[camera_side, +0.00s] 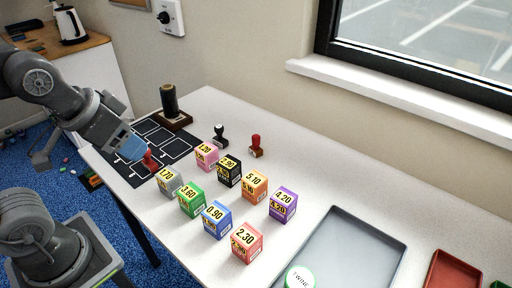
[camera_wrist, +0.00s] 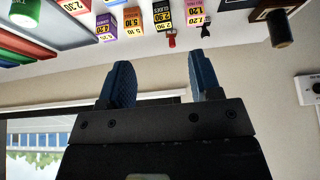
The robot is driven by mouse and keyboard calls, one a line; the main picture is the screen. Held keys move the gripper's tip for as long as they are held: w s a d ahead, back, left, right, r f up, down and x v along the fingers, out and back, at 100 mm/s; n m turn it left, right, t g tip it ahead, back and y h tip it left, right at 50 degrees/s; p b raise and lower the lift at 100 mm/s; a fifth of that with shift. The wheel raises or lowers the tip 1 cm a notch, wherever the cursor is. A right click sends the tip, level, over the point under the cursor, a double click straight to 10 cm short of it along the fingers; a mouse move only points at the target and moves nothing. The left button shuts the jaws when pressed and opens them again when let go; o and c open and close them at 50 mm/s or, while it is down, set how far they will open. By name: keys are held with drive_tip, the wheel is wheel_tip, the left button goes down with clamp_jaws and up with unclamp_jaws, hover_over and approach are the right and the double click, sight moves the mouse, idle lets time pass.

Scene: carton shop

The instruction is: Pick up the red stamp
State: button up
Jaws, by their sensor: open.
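The red stamp (camera_side: 256,146) stands upright on the white table, behind the price-marked boxes and right of a black stamp (camera_side: 220,137). In the wrist view, which looks upside down, the red stamp (camera_wrist: 171,39) shows small beyond and between the blue fingers, with the black stamp (camera_wrist: 206,29) beside it. My gripper (camera_side: 140,150) is over the left part of the table, well left of the red stamp. In the wrist view my gripper (camera_wrist: 160,75) has its fingers wide apart with nothing between them. A red piece shows by its tip in the side view; I cannot tell what it is.
Several boxes stand in front of the stamps, including an orange box (camera_side: 254,185) and a black box (camera_side: 229,171). A dark spool (camera_side: 169,99) stands behind the dark grid mat (camera_side: 128,168). A grey tray (camera_side: 387,239) is at right. The table right of the red stamp is clear.

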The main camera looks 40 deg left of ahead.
drive_tip(key=n+g+y, duration=0.2)
drive_tip(key=n, duration=0.4)
hover_over(256, 137)
drive_tip(key=s+d, duration=0.2)
drive_tip(key=s, duration=0.2)
wheel_tip(256, 137, down, 10)
drive_tip(key=x, duration=1.3)
drive_tip(key=shift+w+a+f, duration=0.15)
drive_tip(key=shift+w+f, duration=0.1)
drive_tip(key=shift+c, duration=0.2)
